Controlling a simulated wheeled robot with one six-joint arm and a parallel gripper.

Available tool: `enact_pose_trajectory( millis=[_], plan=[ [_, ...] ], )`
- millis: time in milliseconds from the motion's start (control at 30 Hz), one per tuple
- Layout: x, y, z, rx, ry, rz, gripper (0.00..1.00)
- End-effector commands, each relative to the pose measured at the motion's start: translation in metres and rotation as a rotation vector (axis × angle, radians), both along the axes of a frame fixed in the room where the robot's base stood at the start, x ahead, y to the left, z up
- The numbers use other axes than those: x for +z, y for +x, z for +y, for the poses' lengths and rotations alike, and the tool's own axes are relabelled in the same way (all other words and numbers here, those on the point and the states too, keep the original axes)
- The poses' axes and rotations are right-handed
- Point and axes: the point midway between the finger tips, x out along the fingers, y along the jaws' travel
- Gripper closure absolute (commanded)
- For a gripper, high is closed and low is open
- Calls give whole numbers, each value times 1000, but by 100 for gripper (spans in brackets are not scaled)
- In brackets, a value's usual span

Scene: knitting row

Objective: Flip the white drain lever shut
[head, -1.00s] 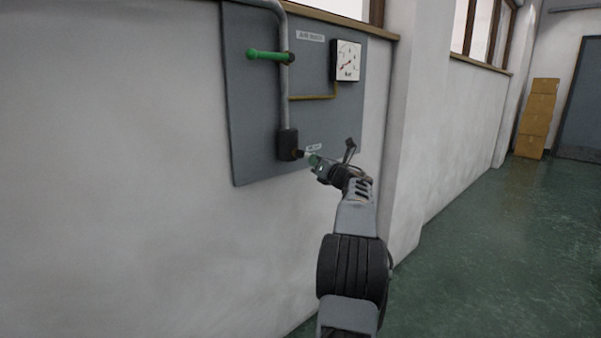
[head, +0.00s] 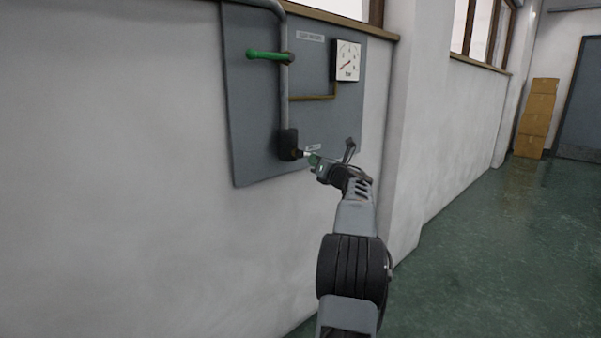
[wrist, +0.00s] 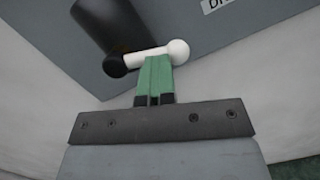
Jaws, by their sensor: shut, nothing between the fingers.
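The white drain lever (wrist: 178,50) sticks out to the right from a dark pivot on the black valve body (wrist: 108,28) in the wrist view. In the head view the valve body (head: 288,145) sits low on the grey panel, and only a bit of the white lever (head: 305,153) shows beside my gripper. My gripper (head: 314,160) is shut, its green fingers together. In the wrist view the fingertips (wrist: 156,58) are right at the lever's underside, in front of its middle; I cannot tell whether they touch.
The grey panel (head: 255,125) also carries a green-handled lever (head: 265,55), a dial gauge (head: 347,61) and pipes above the valve. A wall pillar (head: 405,120) stands to the right. The green floor (head: 510,220) is open; cardboard boxes (head: 537,118) are stacked far off.

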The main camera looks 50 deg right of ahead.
Motion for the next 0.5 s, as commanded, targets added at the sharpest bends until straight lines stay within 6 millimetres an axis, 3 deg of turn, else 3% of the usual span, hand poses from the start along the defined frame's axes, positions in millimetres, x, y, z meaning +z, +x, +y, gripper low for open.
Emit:
enact_pose_trajectory(
  millis=[333,500],
  plan=[
    [-3,0,-1,-3,3,3,100],
    [-14,-3,3,-1,1,1,100]
  ],
)
